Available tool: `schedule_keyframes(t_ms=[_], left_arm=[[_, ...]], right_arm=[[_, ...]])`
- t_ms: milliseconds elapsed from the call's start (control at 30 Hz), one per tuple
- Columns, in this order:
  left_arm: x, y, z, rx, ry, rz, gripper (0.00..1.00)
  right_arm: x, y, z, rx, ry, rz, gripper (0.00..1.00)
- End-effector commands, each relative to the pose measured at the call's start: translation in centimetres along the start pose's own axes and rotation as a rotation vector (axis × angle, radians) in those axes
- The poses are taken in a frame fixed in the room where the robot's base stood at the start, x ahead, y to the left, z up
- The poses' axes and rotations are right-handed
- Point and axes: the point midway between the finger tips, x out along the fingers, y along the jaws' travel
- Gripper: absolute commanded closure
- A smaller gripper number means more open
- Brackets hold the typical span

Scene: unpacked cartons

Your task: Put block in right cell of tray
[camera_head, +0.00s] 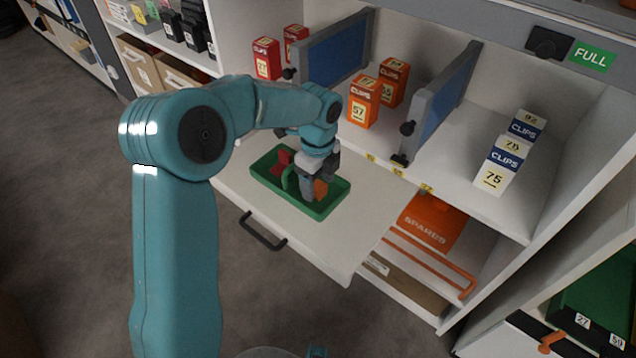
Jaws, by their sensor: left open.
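The green tray (322,211) lies on a pulled-out white board. An orange block (321,188) is in its right part, partly hidden by my gripper. A red piece (283,159) is in the left part. A green upright piece (290,180) stands between them; I cannot tell whether it is a divider. My left gripper (313,188) points down into the right part of the tray, its jaws open and right at the orange block. One finger covers part of the block, and I cannot tell whether they touch. My right gripper is not in view.
Red boxes (266,59), orange clips boxes (363,101) and white-blue clips boxes (497,166) stand on the shelf behind, separated by blue-grey dividers (440,101). A black handle (262,231) is on the board's front edge. The board right of the tray is bare.

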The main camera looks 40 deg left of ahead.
Motion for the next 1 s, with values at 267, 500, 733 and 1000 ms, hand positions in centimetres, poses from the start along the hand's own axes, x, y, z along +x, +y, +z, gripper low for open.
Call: schedule_keyframes(t_ms=[267, 500, 733, 1000], left_arm=[[-7.0, -0.1, 0.0, 0.0, -0.001, -0.006, 0.35], [-10.4, 0.0, 0.0, 0.0, 0.0, -0.003, 0.35], [-10.8, 0.0, 0.0, 0.0, 0.001, -0.001, 0.35], [-10.8, 0.0, 0.0, 0.0, 0.0, -0.002, 0.35]], right_arm=[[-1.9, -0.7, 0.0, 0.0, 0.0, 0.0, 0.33], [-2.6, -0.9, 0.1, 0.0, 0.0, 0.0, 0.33], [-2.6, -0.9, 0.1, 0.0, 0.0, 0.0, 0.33], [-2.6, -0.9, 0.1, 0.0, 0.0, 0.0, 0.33]])
